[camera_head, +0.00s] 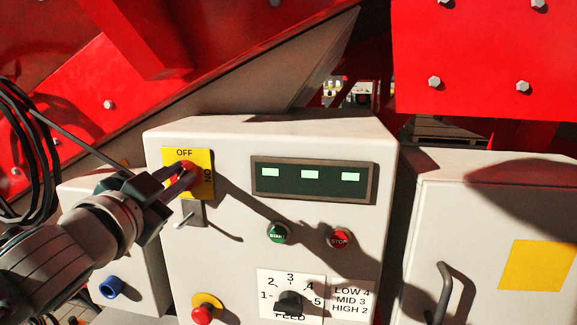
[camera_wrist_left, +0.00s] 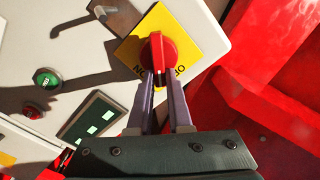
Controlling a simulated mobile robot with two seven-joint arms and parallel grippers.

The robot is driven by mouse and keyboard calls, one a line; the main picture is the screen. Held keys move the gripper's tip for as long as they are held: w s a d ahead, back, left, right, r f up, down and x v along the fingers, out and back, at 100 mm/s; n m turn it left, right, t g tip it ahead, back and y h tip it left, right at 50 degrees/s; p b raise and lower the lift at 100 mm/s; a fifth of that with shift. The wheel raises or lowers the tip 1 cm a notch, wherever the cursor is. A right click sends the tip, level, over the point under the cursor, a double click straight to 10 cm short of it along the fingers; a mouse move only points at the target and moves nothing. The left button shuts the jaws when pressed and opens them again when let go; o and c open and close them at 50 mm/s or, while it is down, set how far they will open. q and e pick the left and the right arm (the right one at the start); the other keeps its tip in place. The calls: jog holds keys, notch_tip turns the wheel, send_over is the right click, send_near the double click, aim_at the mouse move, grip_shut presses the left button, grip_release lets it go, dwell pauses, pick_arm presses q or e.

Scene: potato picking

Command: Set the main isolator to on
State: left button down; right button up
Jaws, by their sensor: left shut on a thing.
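The main isolator is a red rotary knob (camera_head: 184,168) on a yellow plate (camera_head: 206,160) at the upper left of the white control box. OFF is printed along the plate's top and ON along its right side. My left gripper (camera_head: 183,175) is shut on the knob, with one finger on each side of it. In the left wrist view the red knob (camera_wrist_left: 157,50) shows between the finger ends (camera_wrist_left: 160,80). Its handle seems to lie diagonally on the plate, towards the corner between the two words. My right gripper is not in view.
The control box (camera_head: 230,140) also carries a display (camera_head: 313,180), a green start button (camera_head: 278,233), a red stop button (camera_head: 339,239), a feed dial (camera_head: 290,302) and a red mushroom button (camera_head: 203,313). A small grey metal part (camera_head: 192,213) sits just below the yellow plate. Black cables hang at the left.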

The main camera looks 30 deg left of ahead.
pick_arm(q)
jog(key=shift+w+d+f+m+b, duration=0.1)
jog(key=shift+f+m, duration=0.15)
jog(key=shift+m, duration=1.45)
jog(key=shift+s+d+f+m+b, duration=0.15)
jog(key=shift+f+m, duration=0.1)
jog(key=shift+m, duration=1.45)
jog(key=shift+w+d+f+m+b, duration=0.15)
jog(key=shift+f+m, duration=0.1)
jog(key=shift+m, duration=1.45)
jog(key=c, duration=0.8)
grip_release()
jog(key=shift+c, duration=0.2)
